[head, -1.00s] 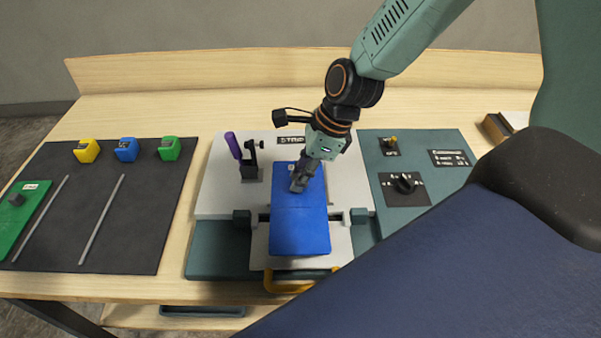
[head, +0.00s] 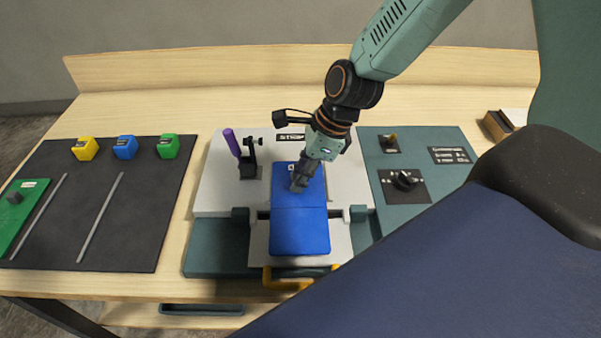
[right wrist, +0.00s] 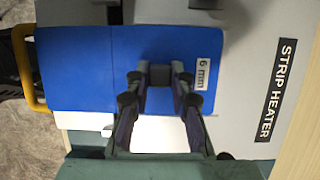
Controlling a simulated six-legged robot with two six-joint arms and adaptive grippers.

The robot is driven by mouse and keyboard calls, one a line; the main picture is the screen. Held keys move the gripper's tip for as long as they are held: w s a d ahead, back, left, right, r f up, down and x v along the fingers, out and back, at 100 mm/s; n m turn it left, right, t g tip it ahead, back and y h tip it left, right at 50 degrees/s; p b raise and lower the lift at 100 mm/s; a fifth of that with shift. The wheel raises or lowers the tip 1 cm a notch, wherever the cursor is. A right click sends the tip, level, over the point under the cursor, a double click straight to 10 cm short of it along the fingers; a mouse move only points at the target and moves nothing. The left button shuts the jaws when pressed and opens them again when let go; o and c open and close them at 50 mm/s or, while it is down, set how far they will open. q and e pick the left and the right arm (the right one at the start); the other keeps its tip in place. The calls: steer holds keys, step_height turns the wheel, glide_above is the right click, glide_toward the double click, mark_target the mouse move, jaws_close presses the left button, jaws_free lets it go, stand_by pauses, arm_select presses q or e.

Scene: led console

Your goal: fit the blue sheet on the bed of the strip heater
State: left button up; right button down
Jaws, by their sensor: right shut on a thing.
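The blue sheet (head: 300,232) lies lengthwise over the pale bed of the strip heater (head: 232,190), between two dark side blocks. It has a "6 mm" label and a small grey grip block (right wrist: 160,75). My right gripper (head: 299,184) is over the far half of the sheet with its fingers closed on that block; the right wrist view shows this too. The sheet looks flat and roughly in line with the bed. Whether it rests fully on the bed is hard to tell, as its underside is hidden. My left gripper is not in view.
A purple-handled clamp (head: 233,143) stands left of the sheet. A yellow handle (head: 287,284) is at the heater's front. A control panel with a dial (head: 404,181) is at right. A dark mat (head: 140,225) at left holds a green sheet (head: 18,205), rods and coloured blocks.

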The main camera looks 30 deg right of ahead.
steer(key=shift+f, duration=0.4)
stand_by(0.3)
steer(key=c, duration=1.1)
jaws_free()
steer(key=shift+r, duration=0.1)
steer(key=shift+d+r, duration=0.1)
steer(key=shift+r, duration=0.4)
steer(key=v, duration=1)
steer(key=shift+s+d+r, duration=0.2)
steer(key=shift+r, duration=0.1)
